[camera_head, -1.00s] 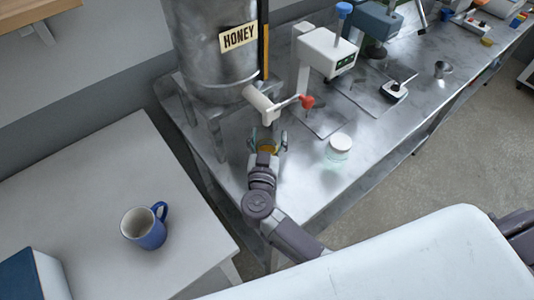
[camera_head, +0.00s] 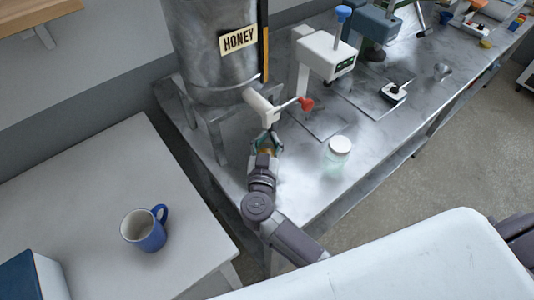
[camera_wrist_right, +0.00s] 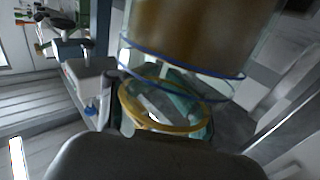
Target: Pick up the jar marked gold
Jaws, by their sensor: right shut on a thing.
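My right gripper (camera_head: 266,140) is just below the spout of the honey tank, over the near left end of the metal bench. Its teal fingers are shut on a jar with a gold band (camera_wrist_right: 160,122), which I take as the jar marked gold. In the head view the gripper hides most of this jar, and only a little yellow shows. In the right wrist view an amber-brown, see-through cylinder with blue rims (camera_wrist_right: 195,40) fills the top; I cannot tell whether it is part of the held jar. My left gripper is not in view.
The honey tank (camera_head: 205,45) and its red-handled spout (camera_head: 263,107) stand close above the gripper. A white-lidded glass jar (camera_head: 337,152) stands to the right. White and blue-grey devices line the bench behind. A blue mug (camera_head: 147,232) is on the white table (camera_head: 80,190) at left.

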